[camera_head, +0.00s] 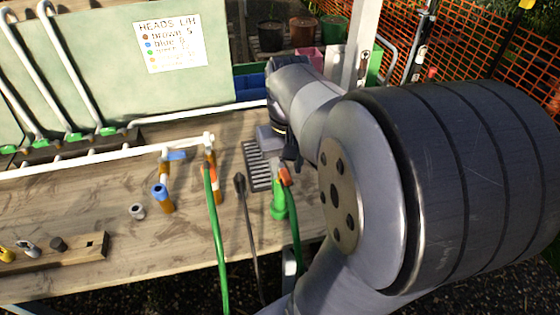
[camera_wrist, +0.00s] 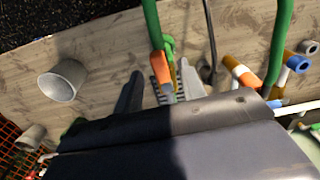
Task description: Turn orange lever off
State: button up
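The orange lever (camera_head: 286,176) sits on top of a green valve (camera_head: 279,204) on the wooden bench, with a green hose at it. In the wrist view the orange lever (camera_wrist: 160,69) lies between the two grey fingers, beside the green fitting (camera_wrist: 169,47). My gripper (camera_head: 289,160) is right above and behind the lever in the head view, partly hidden by my arm. In the wrist view my gripper (camera_wrist: 160,74) is open, with a finger on each side of the lever. I cannot tell whether either finger touches it.
A black rod (camera_head: 243,210) and a green hose (camera_head: 215,235) stand left of the valve. A dark slotted grate (camera_head: 255,165) lies behind. A grey cup (camera_wrist: 62,80) shows in the wrist view.

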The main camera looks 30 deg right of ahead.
jog(key=shift+f, duration=0.65)
grip_shut()
